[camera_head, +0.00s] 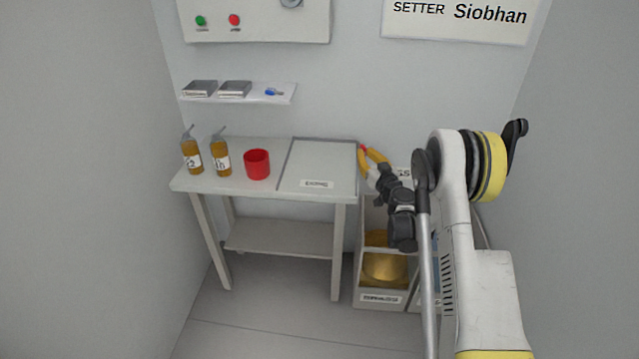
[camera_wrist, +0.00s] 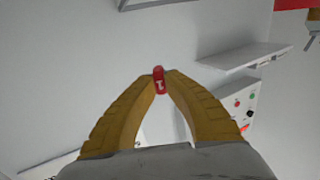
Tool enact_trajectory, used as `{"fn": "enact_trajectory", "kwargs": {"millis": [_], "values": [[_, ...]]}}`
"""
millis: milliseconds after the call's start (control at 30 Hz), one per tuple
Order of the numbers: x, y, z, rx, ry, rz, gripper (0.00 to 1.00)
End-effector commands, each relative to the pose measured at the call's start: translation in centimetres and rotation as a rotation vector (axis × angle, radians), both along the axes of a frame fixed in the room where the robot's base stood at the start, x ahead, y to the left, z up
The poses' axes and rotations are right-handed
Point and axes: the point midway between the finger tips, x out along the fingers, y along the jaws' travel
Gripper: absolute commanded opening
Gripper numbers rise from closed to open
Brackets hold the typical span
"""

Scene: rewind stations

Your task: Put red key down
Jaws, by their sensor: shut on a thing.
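The red key (camera_wrist: 159,79) is pinched between the yellow fingertips of my gripper (camera_wrist: 160,83) in the wrist view, with a pale mark on its face. In the head view my gripper (camera_head: 371,155) is at the right end of the white table (camera_head: 250,192), near the back wall. Only a small bit of red shows at the fingertips there. The gripper is shut on the key and appears to hold it clear of any surface. The lower part of the key is hidden by the fingers.
A framed, labelled area (camera_head: 320,160) covers the table's right half. A red cup (camera_head: 257,164) and two amber bottles (camera_head: 220,157) stand on the left. Bins (camera_head: 380,283) stand below my arm.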

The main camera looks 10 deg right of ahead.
Motion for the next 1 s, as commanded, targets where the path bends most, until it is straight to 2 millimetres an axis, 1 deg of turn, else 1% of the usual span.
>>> {"fn": "enact_trajectory", "kwargs": {"millis": [67,167,433,500,600,700,800,867,1000], "values": [[0.4,-0.1,-0.9,0.0,0.001,0.003,0.0],[1.1,1.0,-2.0,0.0,0.001,0.007,0.0],[3.9,6.9,-6.0,0.0,0.001,0.009,0.0],[4.5,8.2,-6.9,0.0,0.001,0.008,0.0],[5.2,9.4,-7.6,0.0,0.001,0.006,0.0],[5.5,10.1,-8.0,0.0,0.001,0.005,0.0],[5.6,10.2,-8.4,0.0,0.001,0.003,0.0],[5.6,10.2,-9.2,0.0,0.001,0.003,0.0],[5.6,10.2,-11.6,0.0,0.001,0.003,0.0]]}}
